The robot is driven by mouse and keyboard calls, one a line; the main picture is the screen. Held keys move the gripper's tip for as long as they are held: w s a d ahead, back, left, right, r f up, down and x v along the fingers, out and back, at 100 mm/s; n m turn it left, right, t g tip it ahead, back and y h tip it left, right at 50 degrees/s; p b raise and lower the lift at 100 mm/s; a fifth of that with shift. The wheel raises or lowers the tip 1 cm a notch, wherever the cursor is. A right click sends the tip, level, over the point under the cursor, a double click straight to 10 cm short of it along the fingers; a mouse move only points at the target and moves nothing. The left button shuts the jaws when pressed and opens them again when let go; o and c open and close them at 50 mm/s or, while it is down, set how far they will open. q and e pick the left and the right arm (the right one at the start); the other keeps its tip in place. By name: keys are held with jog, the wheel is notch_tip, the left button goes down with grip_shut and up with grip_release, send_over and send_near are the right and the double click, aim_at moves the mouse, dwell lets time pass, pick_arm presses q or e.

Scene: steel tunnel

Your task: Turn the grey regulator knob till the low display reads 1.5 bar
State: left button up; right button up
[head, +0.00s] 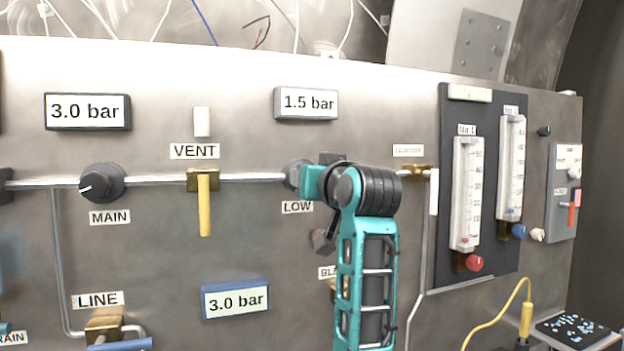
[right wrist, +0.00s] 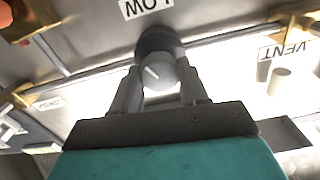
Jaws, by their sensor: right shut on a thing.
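The grey regulator knob (head: 292,173) sits on the pipe above the LOW label (head: 297,207). The right gripper hides part of it in the head view. The low display (head: 308,103) above it reads 1.5 bar. My right gripper (head: 303,179) reaches the knob from the right. In the right wrist view its two fingers (right wrist: 160,88) are shut on the knob (right wrist: 158,72), one on each side. A white pointer line on the knob face shows between the fingers, slanted. My left gripper is in neither view.
Left of the knob are the yellow VENT lever (head: 204,205), hanging down, and the black MAIN knob (head: 102,183). Two flow tubes (head: 467,193) stand on a dark plate to the right. Other displays read 3.0 bar. My right forearm covers the panel below the knob.

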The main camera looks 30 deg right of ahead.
jog(key=o, duration=1.1)
jog(key=shift+c, duration=0.2)
jog(key=shift+s, duration=0.1)
jog(key=v, duration=1.2)
jog(key=shift+s+b, duration=0.4)
jog(key=shift+b, duration=0.05)
jog(key=shift+f, duration=0.1)
